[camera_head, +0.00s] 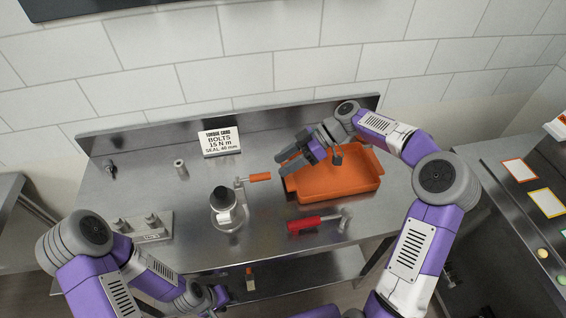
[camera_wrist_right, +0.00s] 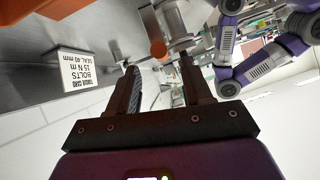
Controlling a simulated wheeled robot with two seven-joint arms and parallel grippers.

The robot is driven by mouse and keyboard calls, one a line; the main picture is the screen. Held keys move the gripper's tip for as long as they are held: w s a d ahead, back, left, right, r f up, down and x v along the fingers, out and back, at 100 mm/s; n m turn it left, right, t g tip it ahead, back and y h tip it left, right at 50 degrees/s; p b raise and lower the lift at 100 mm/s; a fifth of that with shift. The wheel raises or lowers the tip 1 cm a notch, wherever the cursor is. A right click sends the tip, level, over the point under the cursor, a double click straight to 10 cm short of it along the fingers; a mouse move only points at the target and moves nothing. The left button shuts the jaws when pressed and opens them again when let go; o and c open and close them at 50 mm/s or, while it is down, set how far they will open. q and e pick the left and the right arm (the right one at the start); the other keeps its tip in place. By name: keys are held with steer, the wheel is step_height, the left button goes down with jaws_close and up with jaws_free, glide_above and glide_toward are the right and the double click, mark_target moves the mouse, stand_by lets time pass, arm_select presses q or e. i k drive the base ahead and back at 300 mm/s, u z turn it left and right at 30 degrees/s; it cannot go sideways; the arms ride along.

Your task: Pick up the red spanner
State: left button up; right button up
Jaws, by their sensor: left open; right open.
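The red spanner (camera_head: 307,224) lies on the steel table in front of the orange tray, its red handle to the left and its grey metal head to the right. My right gripper (camera_head: 284,164) is open and empty, above the table by the tray's left end and behind the spanner. Its two spread fingers (camera_wrist_right: 158,66) also show in the right wrist view, with nothing between them. I cannot make out the spanner in that view. My left gripper (camera_head: 218,296) is open, low at the front edge of the table, partly hidden by its own arm.
The orange tray (camera_head: 335,195) stands behind the spanner. An orange-handled tool (camera_head: 260,177) sits beside a metal cylinder device (camera_head: 225,208). A torque card (camera_head: 220,142), a small cylinder (camera_head: 181,168) and a metal block with pegs (camera_head: 150,227) are further left. The table's front right is clear.

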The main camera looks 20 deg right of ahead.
mark_target(347, 214)
steer(key=k, duration=1)
